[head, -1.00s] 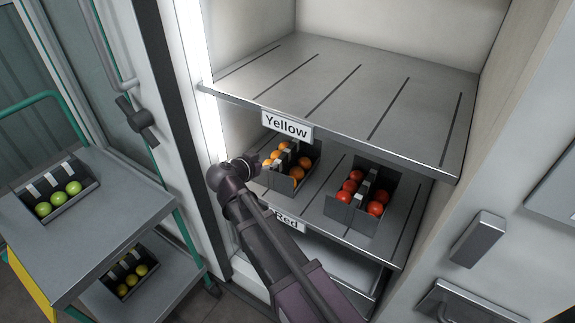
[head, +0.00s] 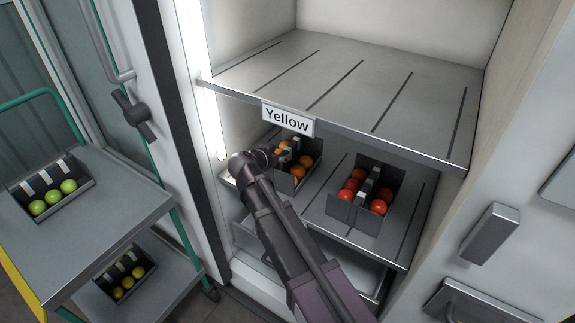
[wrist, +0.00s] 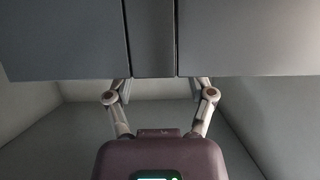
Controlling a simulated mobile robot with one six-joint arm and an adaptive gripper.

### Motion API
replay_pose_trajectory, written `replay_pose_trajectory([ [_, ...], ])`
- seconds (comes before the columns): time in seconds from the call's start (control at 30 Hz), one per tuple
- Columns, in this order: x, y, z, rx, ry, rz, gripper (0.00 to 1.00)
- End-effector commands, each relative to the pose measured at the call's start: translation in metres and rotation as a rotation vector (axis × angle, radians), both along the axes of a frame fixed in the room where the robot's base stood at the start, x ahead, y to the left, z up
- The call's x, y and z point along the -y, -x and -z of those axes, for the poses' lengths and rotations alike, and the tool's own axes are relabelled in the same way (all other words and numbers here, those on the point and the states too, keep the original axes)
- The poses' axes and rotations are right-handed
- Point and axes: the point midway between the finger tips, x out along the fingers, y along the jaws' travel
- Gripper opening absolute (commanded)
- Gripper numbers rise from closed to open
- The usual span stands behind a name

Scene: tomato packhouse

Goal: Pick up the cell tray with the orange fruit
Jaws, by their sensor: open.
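The cell tray with the orange fruit (head: 284,184) is a dark grey tray on the middle shelf, under the "Yellow" label. My gripper (head: 272,155) is at its left side in the head view, partly covering it and some of its fruit. In the wrist view, my gripper (wrist: 161,84) is open, its two fingers spread apart. Grey panels, apparently the tray (wrist: 60,45), fill the top of that view close ahead, with a narrow upright part (wrist: 152,40) midway between the fingers. The fingertips are hidden behind the panels, so contact cannot be told.
A tray of red fruit (head: 342,210) stands right of the orange one on the same shelf (head: 312,190). The empty upper shelf (head: 340,85) overhangs both, its "Yellow" label (head: 288,119) near my arm. A trolley (head: 110,215) with green and yellow-green fruit trays stands left.

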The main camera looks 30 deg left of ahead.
Motion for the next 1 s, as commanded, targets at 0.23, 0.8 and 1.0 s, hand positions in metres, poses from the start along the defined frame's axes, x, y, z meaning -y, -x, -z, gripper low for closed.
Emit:
replay_pose_trajectory([
  [0.23, 0.000, -0.004, 0.001, 0.000, 0.000, 0.002, 0.70],
  [0.8, -0.001, -0.049, 0.019, 0.000, 0.000, 0.002, 0.70],
  [1.0, 0.000, -0.049, 0.019, 0.000, 0.000, 0.001, 0.70],
])
